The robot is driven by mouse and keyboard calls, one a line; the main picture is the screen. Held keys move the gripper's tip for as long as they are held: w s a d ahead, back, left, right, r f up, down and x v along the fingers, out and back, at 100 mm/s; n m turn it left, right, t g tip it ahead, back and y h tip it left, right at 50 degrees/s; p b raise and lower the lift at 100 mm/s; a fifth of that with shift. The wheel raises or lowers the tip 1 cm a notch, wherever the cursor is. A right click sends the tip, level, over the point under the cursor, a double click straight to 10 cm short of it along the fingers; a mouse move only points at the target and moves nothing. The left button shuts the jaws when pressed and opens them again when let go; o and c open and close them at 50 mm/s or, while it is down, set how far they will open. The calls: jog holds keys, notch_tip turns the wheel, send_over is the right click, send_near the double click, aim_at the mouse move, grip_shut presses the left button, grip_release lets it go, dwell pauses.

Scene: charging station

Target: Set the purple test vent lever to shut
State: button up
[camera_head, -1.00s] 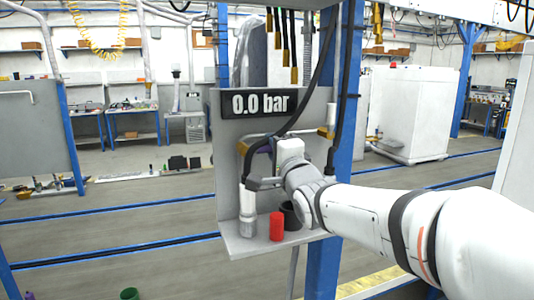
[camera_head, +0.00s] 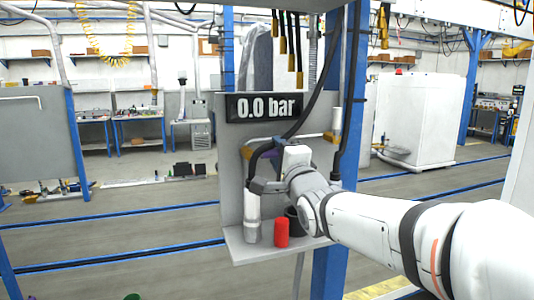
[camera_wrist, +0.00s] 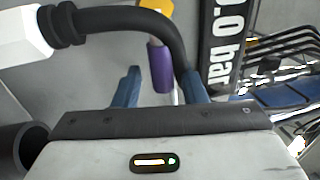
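The purple vent lever handle (camera_wrist: 160,66) hangs in the upper middle of the wrist view, below a yellow part (camera_wrist: 157,6). My gripper (camera_wrist: 160,78) is open, with one blue finger on each side of the handle's line. The handle appears between or just beyond the fingertips, with gaps on both sides; depth is unclear. In the head view, my gripper (camera_head: 262,181) is at the panel, and only a sliver of the purple lever (camera_head: 268,153) shows behind the hose and wrist. The display (camera_head: 264,107) above it reads 0.0 bar.
A black hose (camera_wrist: 120,18) arches close over the lever to a white fitting (camera_wrist: 20,35). The panel's shelf (camera_head: 260,252) holds a grey-white cylinder (camera_head: 252,222), a red cylinder (camera_head: 281,232) and a dark cup (camera_head: 294,222). A blue post (camera_head: 330,270) stands right of the panel.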

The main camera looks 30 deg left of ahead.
jog(key=b+v, duration=0.1)
jog(key=v, duration=0.7)
jog(key=shift+b, duration=0.4)
